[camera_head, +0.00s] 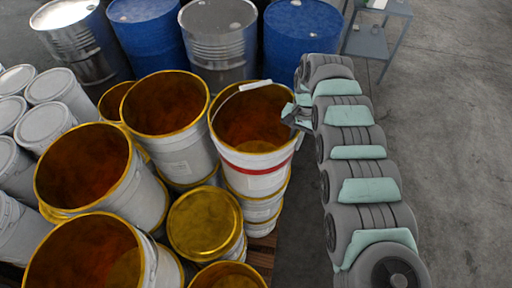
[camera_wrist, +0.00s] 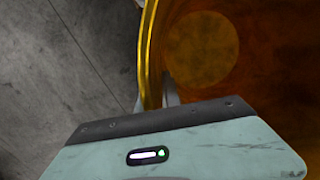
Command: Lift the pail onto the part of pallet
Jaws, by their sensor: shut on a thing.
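The pail (camera_head: 258,178) is white with a red band, a yellow rim and a brown-orange, empty-looking inside. It is upright above other white pails at the right edge of the group; I cannot tell whether it touches them. My gripper (camera_head: 294,116) is shut on the right side of its rim. In the wrist view the yellow pail rim (camera_wrist: 147,50) runs up from between the fingers (camera_wrist: 170,92), with the pail's inside to the right. The wooden pallet (camera_head: 262,258) shows only in part, under the pails at the lower middle.
Several open yellow-rimmed pails (camera_head: 88,165) crowd the left and front, with a lidded one (camera_head: 205,222) among them. White lidded pails (camera_head: 45,125) stand at far left. Blue and silver drums (camera_head: 220,45) line the back. A grey metal table (camera_head: 375,40) stands back right. The floor (camera_head: 455,130) at right is clear.

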